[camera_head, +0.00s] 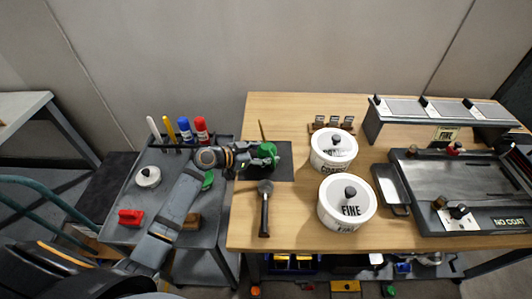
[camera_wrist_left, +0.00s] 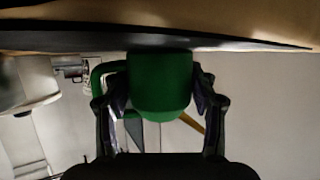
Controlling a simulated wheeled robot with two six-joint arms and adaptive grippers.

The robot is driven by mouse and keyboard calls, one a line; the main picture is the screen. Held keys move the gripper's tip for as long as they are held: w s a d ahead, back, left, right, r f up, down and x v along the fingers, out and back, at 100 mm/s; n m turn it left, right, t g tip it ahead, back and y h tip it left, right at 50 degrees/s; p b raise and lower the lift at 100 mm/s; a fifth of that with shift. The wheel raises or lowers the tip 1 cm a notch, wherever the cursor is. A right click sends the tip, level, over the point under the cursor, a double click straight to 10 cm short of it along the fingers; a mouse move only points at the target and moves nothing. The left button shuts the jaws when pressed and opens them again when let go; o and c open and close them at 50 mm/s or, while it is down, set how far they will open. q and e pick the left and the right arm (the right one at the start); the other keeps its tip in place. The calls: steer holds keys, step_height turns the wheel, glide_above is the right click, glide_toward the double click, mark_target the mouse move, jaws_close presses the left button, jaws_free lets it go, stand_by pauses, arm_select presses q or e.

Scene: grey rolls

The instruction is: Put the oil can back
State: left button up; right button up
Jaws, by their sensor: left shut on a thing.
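The green oil can (camera_head: 267,150) is at the left side of the wooden table, over the dark mat (camera_head: 284,172). My left gripper (camera_head: 252,155) reaches in from the left, above the cart, and is shut on the can. In the left wrist view the green body of the can (camera_wrist_left: 160,85) sits between both fingers (camera_wrist_left: 160,100), with a green handle loop beside it. The can's end is close to the dark mat edge (camera_wrist_left: 80,44); I cannot tell whether they touch. My right gripper is not in view.
A grey cart (camera_head: 120,215) with several markers, a white round pot (camera_head: 147,176) and a red item (camera_head: 130,217) stands left. A black-handled tool (camera_head: 265,210) lies in front of the mat. White tubs marked COARSE (camera_head: 320,160) and FINE (camera_head: 335,215) stand right.

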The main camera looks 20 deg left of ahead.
arm_select(q)
steer(key=shift+f, duration=0.15)
steer(key=o, duration=1)
steer(key=shift+o, duration=0.4)
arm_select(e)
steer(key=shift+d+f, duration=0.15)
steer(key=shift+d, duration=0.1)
arm_select(q)
steer(key=shift+r, duration=0.35)
steer(key=v, duration=1)
steer(key=shift+s+a, duration=0.15)
steer(key=shift+v, duration=0.75)
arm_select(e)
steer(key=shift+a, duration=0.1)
